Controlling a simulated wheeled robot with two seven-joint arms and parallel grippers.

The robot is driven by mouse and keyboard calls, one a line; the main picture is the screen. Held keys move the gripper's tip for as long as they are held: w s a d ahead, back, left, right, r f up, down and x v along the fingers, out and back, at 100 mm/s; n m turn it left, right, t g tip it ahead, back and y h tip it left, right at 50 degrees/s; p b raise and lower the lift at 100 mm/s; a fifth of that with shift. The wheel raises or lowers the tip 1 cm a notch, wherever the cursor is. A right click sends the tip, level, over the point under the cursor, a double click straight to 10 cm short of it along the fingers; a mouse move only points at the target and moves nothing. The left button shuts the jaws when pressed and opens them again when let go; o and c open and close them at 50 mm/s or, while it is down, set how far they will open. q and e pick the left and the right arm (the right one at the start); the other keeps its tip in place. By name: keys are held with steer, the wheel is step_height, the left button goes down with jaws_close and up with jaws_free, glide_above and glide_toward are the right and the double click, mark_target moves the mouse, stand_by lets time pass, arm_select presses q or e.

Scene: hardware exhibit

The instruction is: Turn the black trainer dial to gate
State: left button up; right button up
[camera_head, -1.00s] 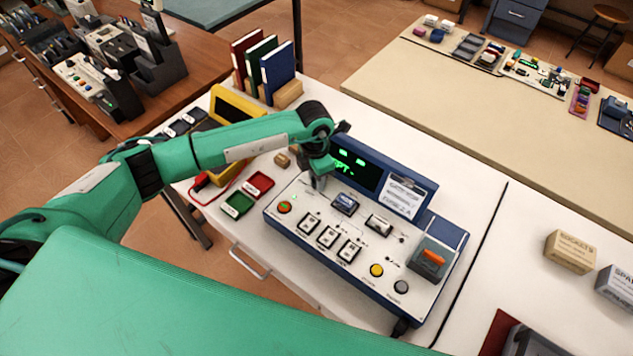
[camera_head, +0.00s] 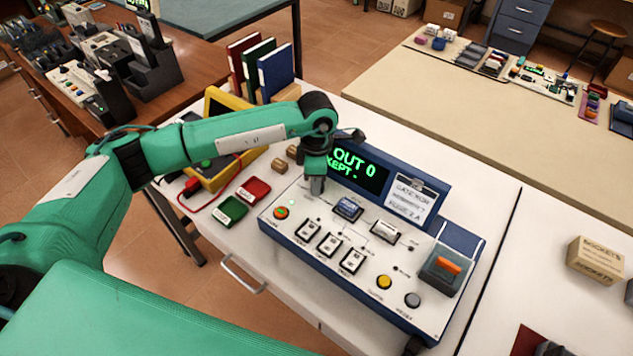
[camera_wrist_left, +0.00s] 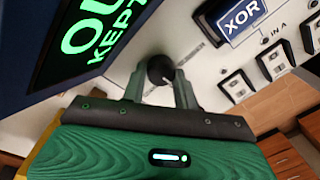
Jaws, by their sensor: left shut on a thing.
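The trainer is a white-topped, blue-sided panel (camera_head: 300,236) on the white bench. Its black dial (camera_wrist_left: 160,69) shows in the left wrist view as a round knob with a pale mark. My left gripper (camera_head: 316,192) points down at the panel's upper left, below the display. In the left wrist view its two fingers (camera_wrist_left: 160,88) stand on either side of the dial, shut on it. The gripper hides the dial in the head view. The green display (camera_head: 357,168) reads "OUT 0" and "KEPT". My right gripper is out of view.
Books (camera_head: 276,72) stand behind.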

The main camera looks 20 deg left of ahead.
arm_select(q)
steer(key=shift+r, duration=0.1)
steer(key=o, duration=1)
steer(key=r, duration=0.4)
steer(key=r+b, duration=0.1)
steer(key=r, duration=0.4)
steer(key=r+b, duration=0.1)
steer(key=r, duration=0.3)
steer(key=shift+w+a+r, duration=0.1)
steer(key=shift+w+r, duration=0.25)
steer(key=shift+w, duration=0.05)
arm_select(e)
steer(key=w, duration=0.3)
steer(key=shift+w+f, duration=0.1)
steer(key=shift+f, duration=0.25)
